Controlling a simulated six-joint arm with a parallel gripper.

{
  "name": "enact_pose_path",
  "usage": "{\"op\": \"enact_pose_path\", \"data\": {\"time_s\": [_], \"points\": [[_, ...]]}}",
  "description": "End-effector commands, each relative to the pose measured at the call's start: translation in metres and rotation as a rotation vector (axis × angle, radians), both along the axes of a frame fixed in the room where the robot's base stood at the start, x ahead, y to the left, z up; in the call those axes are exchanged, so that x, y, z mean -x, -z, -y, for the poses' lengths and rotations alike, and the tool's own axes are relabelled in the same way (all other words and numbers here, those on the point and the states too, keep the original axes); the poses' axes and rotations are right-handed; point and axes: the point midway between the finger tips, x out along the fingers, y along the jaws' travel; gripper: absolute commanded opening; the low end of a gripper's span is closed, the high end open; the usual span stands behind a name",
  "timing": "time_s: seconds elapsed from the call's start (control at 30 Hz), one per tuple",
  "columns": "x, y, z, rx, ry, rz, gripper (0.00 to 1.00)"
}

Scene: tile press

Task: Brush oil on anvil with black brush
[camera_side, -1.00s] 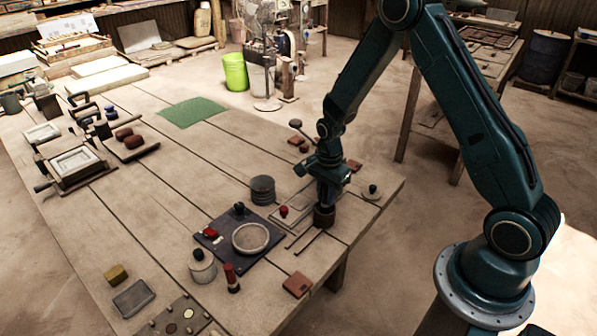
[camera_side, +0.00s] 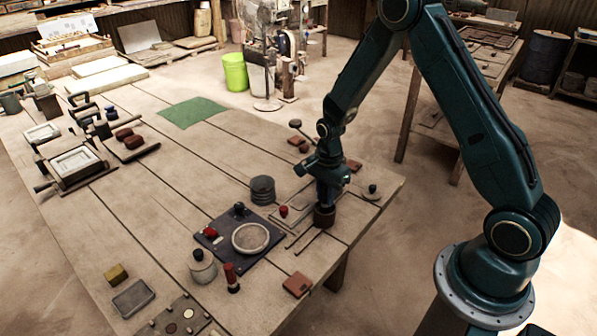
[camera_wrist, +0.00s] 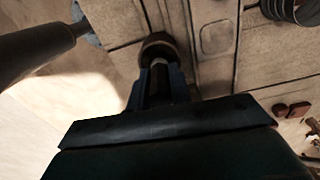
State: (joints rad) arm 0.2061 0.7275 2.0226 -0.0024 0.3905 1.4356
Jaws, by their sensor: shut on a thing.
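My gripper (camera_side: 325,196) points down over the front right part of the table. In the wrist view my gripper (camera_wrist: 162,85) is shut on a slim dark upright handle, which looks like the black brush (camera_wrist: 159,68). A dark brown round cup (camera_side: 324,217) is directly below the fingers; it also shows in the wrist view (camera_wrist: 157,42). The brush's lower end is hidden at the cup, so I cannot tell how deep it sits. A pale round disc with a raised rim (camera_side: 251,238) lies on a dark blue plate (camera_side: 233,262) to the left. Whether this is the anvil is unclear.
The plate bears a red knob (camera_side: 211,232) and a black knob (camera_side: 239,208). Around it are a dark ribbed stack (camera_side: 263,190), a lidded jar (camera_side: 202,266) and a red-topped stick (camera_side: 232,278). Thin rods lie beside the cup. The table middle is clear around the green mat (camera_side: 193,112).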

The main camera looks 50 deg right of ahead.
Motion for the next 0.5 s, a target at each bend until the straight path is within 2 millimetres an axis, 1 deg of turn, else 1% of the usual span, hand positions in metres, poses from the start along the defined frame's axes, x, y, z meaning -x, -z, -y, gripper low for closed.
{"op": "enact_pose_path", "data": {"time_s": [0.03, 0.17, 0.5], "points": [[0.001, 0.001, 0.000, 0.000, 0.000, -0.004, 0.00], [0.001, -0.004, 0.000, 0.000, 0.000, -0.002, 0.00], [0.000, -0.024, 0.000, 0.000, 0.000, 0.000, 0.00]]}}
